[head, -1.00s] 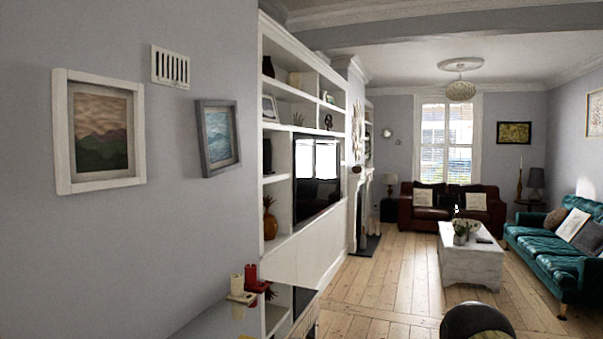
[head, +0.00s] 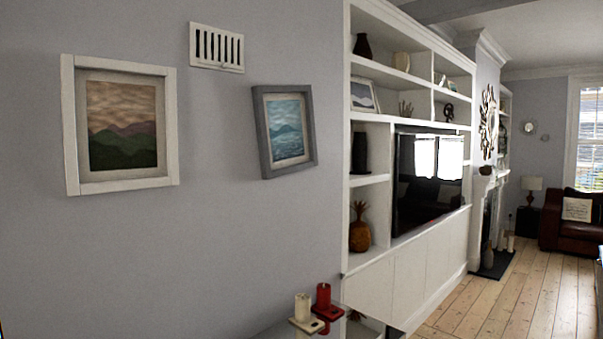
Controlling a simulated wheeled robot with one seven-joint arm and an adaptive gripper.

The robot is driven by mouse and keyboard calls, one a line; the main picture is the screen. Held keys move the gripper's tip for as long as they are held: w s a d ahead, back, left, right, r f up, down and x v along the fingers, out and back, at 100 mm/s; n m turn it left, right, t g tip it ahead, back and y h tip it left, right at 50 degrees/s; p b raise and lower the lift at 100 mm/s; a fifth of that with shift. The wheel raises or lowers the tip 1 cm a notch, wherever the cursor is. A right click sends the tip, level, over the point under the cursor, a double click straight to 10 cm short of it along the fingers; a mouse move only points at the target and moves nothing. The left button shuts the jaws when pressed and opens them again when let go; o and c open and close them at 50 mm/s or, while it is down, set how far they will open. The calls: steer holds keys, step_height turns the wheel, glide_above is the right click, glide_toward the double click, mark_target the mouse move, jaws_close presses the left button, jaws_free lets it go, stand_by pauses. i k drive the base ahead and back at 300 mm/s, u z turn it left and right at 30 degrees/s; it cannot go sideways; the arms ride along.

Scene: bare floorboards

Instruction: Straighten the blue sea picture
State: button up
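The blue sea picture (head: 287,129) hangs on the grey wall in the middle of the head view. It has a grey frame and shows blue water with a hill. It hangs tilted, its top edge and bottom edge sloping up toward the right. A second picture (head: 122,125), in a white frame with green hills and a brownish sky, hangs to its left. My gripper is not in view.
A white vent (head: 217,48) sits above and between the pictures. A cream candle (head: 302,307) and a red candle (head: 323,296) stand on small holders below. White shelving (head: 368,185) with a television (head: 428,178) adjoins the wall's right end. Floorboards (head: 505,293) are open at right.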

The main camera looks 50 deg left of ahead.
mark_target(284, 114)
steer(key=u, duration=0.55)
steer(key=i, duration=1)
steer(key=u, duration=0.95)
